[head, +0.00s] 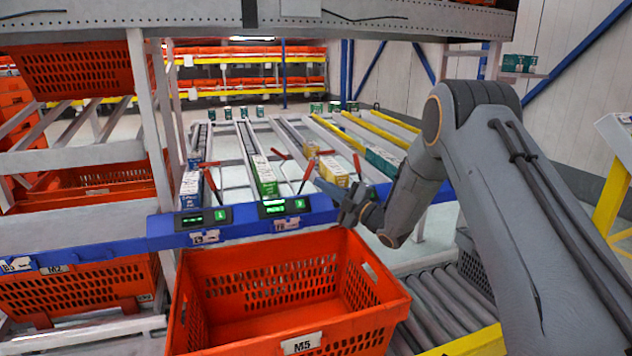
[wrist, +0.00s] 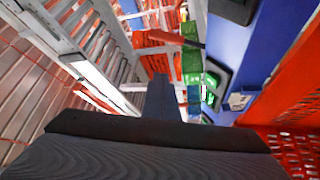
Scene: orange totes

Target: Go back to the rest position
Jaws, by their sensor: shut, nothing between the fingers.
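My gripper (head: 350,204) is at the end of my grey arm, above the back rim of the orange tote marked M5 (head: 300,343). It is close in front of the blue rail with the green displays. In the wrist view my gripper (wrist: 160,85) points toward the flow racks, and its fingers are together with nothing between them. The tote looks empty inside from the head view. Its red wall also shows at the right of the wrist view (wrist: 285,75).
The blue rail (head: 245,228) crosses behind the tote. Boxes stand in lanes beyond it, including yellow ones (head: 334,172) and a green one (head: 264,176). Red levers (head: 305,176) stick up near the gripper. A roller conveyor (head: 440,305) lies right of the tote; orange totes fill the left rack (head: 85,187).

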